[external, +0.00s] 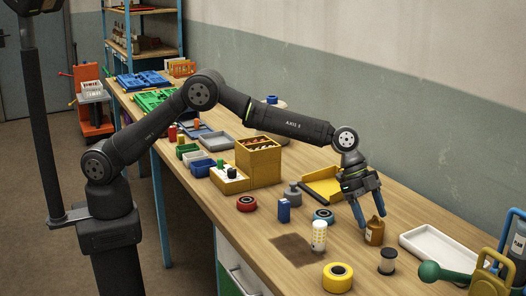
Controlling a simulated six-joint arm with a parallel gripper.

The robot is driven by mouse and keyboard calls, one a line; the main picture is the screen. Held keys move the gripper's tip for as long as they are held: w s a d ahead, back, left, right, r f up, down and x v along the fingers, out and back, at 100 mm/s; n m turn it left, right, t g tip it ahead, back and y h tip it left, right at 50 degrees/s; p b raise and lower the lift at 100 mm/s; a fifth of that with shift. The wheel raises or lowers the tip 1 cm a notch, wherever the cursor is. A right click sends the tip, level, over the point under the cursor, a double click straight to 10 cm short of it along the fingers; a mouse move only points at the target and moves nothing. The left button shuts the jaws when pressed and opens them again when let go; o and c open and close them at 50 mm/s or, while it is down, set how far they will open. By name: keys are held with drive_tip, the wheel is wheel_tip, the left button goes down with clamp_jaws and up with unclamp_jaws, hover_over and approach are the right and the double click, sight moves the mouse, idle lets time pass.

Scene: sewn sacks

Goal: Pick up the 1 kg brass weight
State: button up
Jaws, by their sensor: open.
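The brass weight (374,234) appears as a small brown-gold piece with a narrower top, standing upright on the wooden bench (340,262). Its markings are too small to read. My gripper (371,220) points down over it with its two blue fingers apart. The fingertips are close to the top of the weight, and the near finger is on its left. I cannot tell whether either finger touches it. The weight stands on the bench.
A white tray (437,247) lies to the right. A yellow dustpan-like tray (322,187) is behind.

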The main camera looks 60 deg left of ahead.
sight(377, 223)
drive_tip(key=x, duration=0.4)
drive_tip(key=shift+w+f, duration=0.1)
drive_tip(key=shift+f, duration=0.05)
clamp_jaws()
